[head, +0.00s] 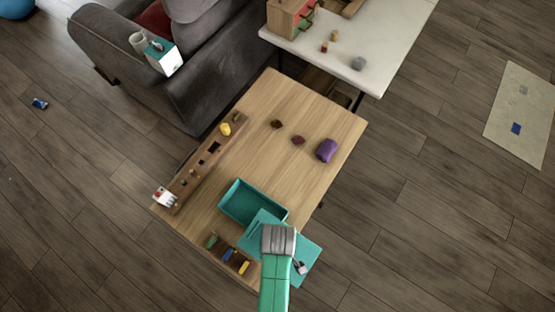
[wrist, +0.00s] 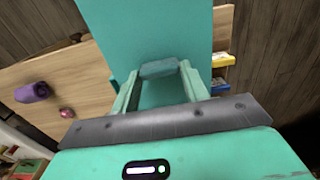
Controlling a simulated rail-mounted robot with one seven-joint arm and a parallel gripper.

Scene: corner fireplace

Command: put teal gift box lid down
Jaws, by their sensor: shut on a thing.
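The teal gift box lid (head: 307,252) is a flat teal panel at the near right corner of the wooden table, partly past the table's edge. My gripper (head: 277,230) is shut on it. In the wrist view the lid (wrist: 145,22) extends away between and beyond my gripper's fingers (wrist: 160,82). The open teal gift box (head: 235,208) stands on the table just to the far left of the lid. The lid overlaps the box's near corner in the head view. I cannot tell whether the lid touches the table or the box. My arm hides part of the lid.
On the wooden table (head: 290,105) are a purple item (head: 327,150), two small dark items, a wooden rack (head: 190,182) along the left edge and several coloured pieces (head: 228,254) at the near left. The table's middle is clear. A white table (head: 390,40) and grey armchair (head: 200,85) stand behind.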

